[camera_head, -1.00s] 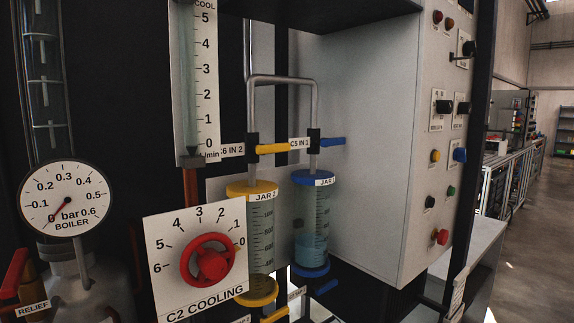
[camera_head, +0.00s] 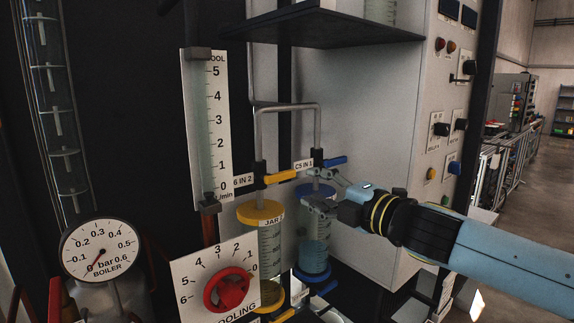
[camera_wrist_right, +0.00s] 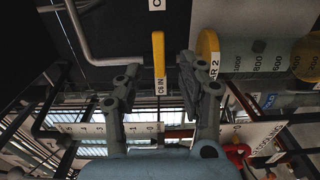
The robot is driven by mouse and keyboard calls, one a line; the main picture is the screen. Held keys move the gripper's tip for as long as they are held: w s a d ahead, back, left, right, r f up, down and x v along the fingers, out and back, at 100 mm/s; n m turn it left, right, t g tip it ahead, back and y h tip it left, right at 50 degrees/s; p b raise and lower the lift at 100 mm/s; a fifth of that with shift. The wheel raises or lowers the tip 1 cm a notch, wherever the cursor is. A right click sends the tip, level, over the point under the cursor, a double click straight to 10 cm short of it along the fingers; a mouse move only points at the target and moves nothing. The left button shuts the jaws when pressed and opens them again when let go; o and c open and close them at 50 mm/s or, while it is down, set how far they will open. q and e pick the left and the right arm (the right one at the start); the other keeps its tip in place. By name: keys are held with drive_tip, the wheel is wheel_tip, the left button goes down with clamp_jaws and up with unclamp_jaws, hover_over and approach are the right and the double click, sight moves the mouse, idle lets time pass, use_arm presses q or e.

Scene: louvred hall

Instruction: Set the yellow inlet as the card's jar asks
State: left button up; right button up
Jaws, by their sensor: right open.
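The yellow inlet handle (camera_head: 279,177), by the C6 IN 2 label (camera_head: 243,181), lies crosswise at the pipe above the yellow-capped jar 2 (camera_head: 268,246). My right gripper (camera_head: 310,187) is open, its fingertips just right of the handle's free end. In the right wrist view the yellow handle (camera_wrist_right: 159,54) shows between the tips of my open right gripper (camera_wrist_right: 157,66); I see no grip on it. The blue-capped jar 1 (camera_head: 316,230), with blue liquid, is partly behind the gripper. No card is readable. My left gripper is out of view.
A blue inlet handle (camera_head: 335,160) sticks out just above my right gripper. A dark shelf (camera_head: 325,28) overhangs the pipes. The red cooling wheel (camera_head: 229,290) is at lower left, beside the boiler gauge (camera_head: 101,249). A grey control panel (camera_head: 437,130) stands to the right.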

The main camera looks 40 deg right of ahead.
sight(289, 176)
drive_tip(key=w, duration=0.1)
drive_tip(key=w+b, duration=0.2)
drive_tip(key=shift+w+a, duration=0.25)
drive_tip(key=shift+a, duration=0.05)
drive_tip(key=w+b, duration=0.3)
drive_tip(key=b, duration=0.2)
drive_tip(key=shift+w+f, duration=0.15)
drive_tip(key=shift+w, duration=0.15)
drive_tip(key=shift+a+p, duration=0.1)
drive_tip(key=shift+p, duration=0.2)
drive_tip(key=shift+w+r+b, duration=0.2)
drive_tip(key=shift+w+b, duration=0.05)
drive_tip(key=shift+b, duration=0.25)
drive_tip(key=shift+w, duration=0.1)
clamp_jaws()
